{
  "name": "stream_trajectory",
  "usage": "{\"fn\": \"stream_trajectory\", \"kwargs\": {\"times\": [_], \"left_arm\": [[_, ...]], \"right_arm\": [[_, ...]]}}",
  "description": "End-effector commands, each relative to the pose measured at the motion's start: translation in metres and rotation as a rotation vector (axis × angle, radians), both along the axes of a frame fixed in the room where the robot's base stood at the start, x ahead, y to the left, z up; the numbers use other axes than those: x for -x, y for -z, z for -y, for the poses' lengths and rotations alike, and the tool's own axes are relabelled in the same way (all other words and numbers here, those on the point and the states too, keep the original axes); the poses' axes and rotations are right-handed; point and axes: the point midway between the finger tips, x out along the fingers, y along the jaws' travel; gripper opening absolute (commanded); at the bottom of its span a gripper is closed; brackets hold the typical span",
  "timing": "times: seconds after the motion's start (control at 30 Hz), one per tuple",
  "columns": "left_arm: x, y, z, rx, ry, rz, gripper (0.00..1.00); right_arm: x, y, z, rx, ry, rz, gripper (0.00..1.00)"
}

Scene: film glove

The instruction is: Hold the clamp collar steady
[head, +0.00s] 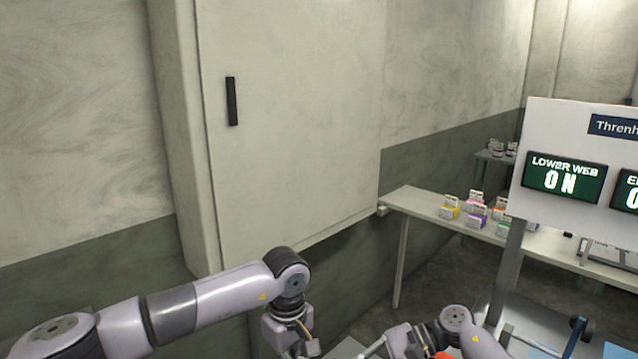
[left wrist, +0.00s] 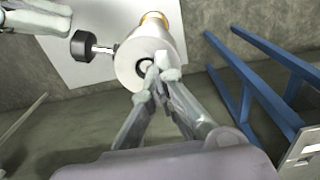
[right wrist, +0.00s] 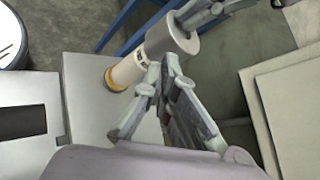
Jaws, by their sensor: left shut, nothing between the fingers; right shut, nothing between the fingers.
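A grey cylinder, apparently the clamp collar (left wrist: 133,62), shows end-on in the left wrist view, with a dark hole in its face and a black knob (left wrist: 82,46) on a short rod at its left. In the right wrist view the grey collar (right wrist: 172,42) sits at the end of a white roll (right wrist: 128,68) with an orange ring. My left gripper (left wrist: 160,72) is shut and empty, its tips in front of the collar's end face; I cannot tell if they touch. My right gripper (right wrist: 165,75) is shut and empty beside the roll. The collar is not visible in the head view.
A pale plate (right wrist: 85,120) lies behind the roll. Blue frame legs (left wrist: 270,85) stand to the right in the left wrist view. In the head view, a table (head: 415,203) with small coloured boxes stands at the wall, and a sign panel (head: 560,135) reads "LOWER WEB ON".

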Motion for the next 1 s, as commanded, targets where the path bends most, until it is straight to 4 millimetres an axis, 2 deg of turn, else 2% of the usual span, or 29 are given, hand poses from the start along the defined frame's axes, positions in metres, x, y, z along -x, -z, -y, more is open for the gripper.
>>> {"fn": "stream_trajectory", "kwargs": {"times": [0.03,1.0], "left_arm": [[0.002,0.0066,-0.0021,-0.007,-0.001,-0.008,0.0],[0.0023,0.0066,-0.0018,-0.007,-0.001,-0.008,0.0]], "right_arm": [[0.0,0.001,-0.0001,0.0,0.0,0.0,0.0],[-0.0057,0.0058,-0.0025,0.001,-0.001,0.001,0.0]]}}
